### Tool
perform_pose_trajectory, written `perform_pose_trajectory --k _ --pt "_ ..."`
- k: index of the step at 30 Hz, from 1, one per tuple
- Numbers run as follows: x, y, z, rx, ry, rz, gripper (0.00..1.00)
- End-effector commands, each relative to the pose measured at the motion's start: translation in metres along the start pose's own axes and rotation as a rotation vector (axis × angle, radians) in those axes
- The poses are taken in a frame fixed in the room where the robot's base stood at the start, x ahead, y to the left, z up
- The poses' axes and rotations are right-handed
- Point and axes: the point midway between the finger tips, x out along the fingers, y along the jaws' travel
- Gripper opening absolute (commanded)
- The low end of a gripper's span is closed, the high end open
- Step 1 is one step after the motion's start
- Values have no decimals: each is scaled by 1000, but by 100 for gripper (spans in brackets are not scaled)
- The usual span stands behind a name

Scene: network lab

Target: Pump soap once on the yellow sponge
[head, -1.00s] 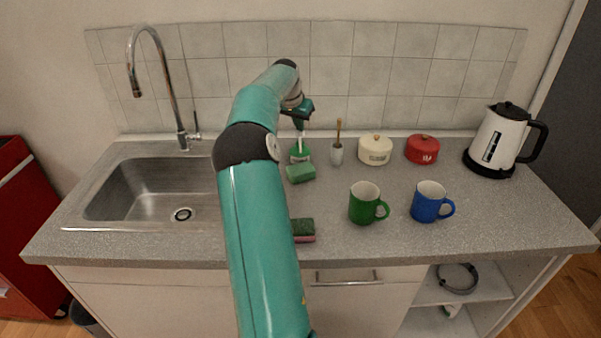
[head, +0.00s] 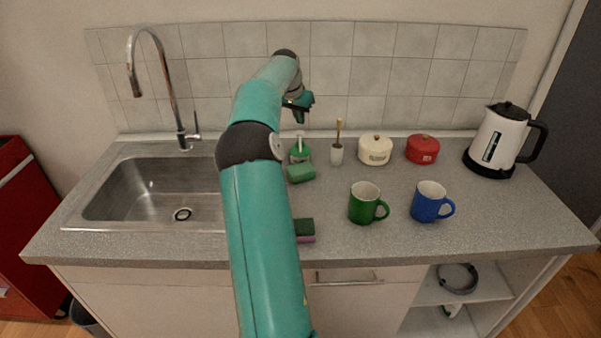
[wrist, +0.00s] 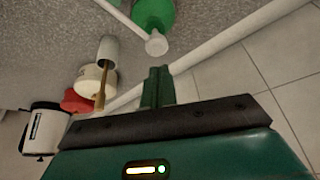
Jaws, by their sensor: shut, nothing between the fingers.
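The soap dispenser (head: 300,154) is a green bottle with a white pump, standing near the back wall. In the wrist view its green body (wrist: 154,12) and white pump head (wrist: 156,45) show at the top. A second sponge (head: 304,229), dark green over pinkish purple, lies near the counter's front edge. My gripper (head: 300,114) is above the pump in the head view. In the wrist view its green fingers (wrist: 158,84) are together and empty, apart from the pump head.
A brush in a white holder (head: 337,153), a cream pot (head: 375,150) and a red pot (head: 422,149) stand right of the dispenser. Green (head: 366,204) and blue (head: 430,203) mugs stand in front. The sink (head: 150,190) is left, the kettle (head: 497,140) far right.

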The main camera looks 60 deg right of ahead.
Motion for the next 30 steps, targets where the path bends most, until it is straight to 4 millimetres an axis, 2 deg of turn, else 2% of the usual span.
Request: perform_pose_trajectory --k 15,30 --pt "-41 0 -17 0 0 0 0" --pt "-43 0 -18 0 0 0 0"
